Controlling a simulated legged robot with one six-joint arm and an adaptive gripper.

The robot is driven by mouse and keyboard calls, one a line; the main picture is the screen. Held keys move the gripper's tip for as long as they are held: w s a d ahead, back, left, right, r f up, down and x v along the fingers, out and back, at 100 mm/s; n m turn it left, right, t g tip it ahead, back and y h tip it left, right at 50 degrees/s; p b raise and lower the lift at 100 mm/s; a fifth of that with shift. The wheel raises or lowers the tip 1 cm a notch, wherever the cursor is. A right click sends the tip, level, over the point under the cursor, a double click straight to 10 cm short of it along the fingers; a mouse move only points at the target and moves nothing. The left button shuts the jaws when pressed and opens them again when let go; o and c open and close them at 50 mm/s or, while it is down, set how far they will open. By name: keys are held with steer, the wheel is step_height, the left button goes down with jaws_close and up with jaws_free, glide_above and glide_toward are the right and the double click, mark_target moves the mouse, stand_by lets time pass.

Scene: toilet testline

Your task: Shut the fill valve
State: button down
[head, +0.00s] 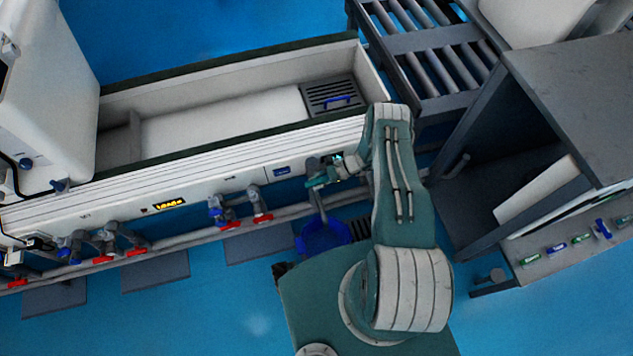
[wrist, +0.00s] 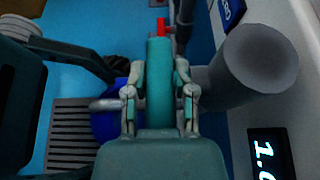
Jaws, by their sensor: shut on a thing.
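My gripper (wrist: 160,98) has its two fingers closed on the sides of a teal bar-shaped handle (wrist: 160,75), which appears to be the fill valve's handle. The handle points away from the palm, and its near end is hidden by my gripper. In the head view my gripper (head: 338,170) is at the front wall of the long trough, near its right end. A teal piece by the fingers is too small there to tell apart. A thick grey pipe (wrist: 254,65) stands close to the right finger in the wrist view.
A blue bucket (head: 323,236) stands on the floor below my gripper. A lit display (wrist: 269,155) is on the white trough wall (head: 185,185). Pipes with red handles (head: 263,218) and blue handles run along the trough front. Open floor lies in front at left.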

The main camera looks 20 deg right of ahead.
steer(key=shift+s+a, duration=0.15)
steer(key=shift+c, duration=2.2)
jaws_free()
steer(key=v, duration=1.2)
